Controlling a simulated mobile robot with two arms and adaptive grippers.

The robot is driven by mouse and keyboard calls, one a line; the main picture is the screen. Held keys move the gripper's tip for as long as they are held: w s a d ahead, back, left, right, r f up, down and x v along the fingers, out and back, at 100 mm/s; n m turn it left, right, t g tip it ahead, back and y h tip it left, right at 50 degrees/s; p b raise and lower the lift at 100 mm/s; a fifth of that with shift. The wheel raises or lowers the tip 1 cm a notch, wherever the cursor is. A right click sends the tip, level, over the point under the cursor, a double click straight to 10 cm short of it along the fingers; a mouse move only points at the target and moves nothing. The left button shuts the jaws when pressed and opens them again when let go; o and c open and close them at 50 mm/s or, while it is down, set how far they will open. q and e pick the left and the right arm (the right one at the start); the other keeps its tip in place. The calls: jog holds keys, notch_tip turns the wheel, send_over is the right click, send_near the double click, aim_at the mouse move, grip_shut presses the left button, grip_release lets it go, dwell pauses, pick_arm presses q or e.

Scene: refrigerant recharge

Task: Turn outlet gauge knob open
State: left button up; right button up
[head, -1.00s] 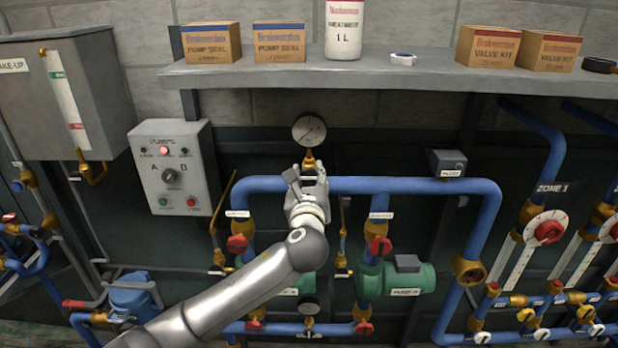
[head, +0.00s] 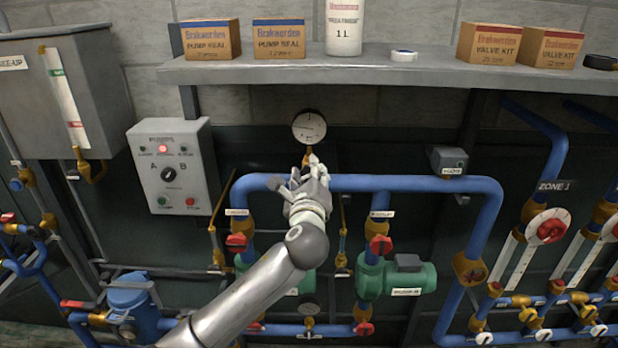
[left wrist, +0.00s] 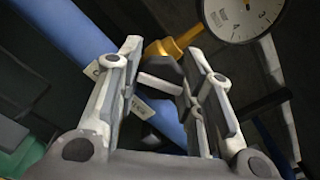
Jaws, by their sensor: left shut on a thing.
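The outlet gauge (head: 309,127) is a round white dial above the blue pipe, on a brass stem (head: 308,157). The gauge (left wrist: 243,14) also shows at the top right in the left wrist view. My left gripper (head: 309,172) is just below the gauge, in front of the pipe. In the left wrist view its fingers (left wrist: 163,85) are shut on the gauge knob (left wrist: 160,83), a small dark piece with a pale bar, beside the brass fitting (left wrist: 174,45). In the head view the gripper mostly hides the knob. My right gripper is not in view.
The blue pipe (head: 400,184) runs behind my left gripper. Red valve handles (head: 381,245) and a green pump (head: 408,279) are below. A pump control box (head: 170,170) hangs at the left. A shelf (head: 430,75) with boxes is above the gauge.

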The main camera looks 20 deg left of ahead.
pick_arm(q)
jog(key=n, duration=0.2)
jog(key=n+b, duration=0.1)
jog(key=n, duration=0.1)
jog(key=n+b, duration=0.1)
jog(key=n, duration=0.1)
jog(key=shift+d+f, duration=0.1)
jog(key=shift+f, duration=0.15)
jog(key=n+b, duration=0.1)
jog(key=n, duration=0.5)
jog(key=shift+r+b, duration=0.1)
jog(key=shift+b, duration=0.25)
jog(key=o, duration=1.1)
jog(key=shift+r, duration=0.1)
jog(key=shift+c, duration=0.2)
jog(key=v, duration=1.2)
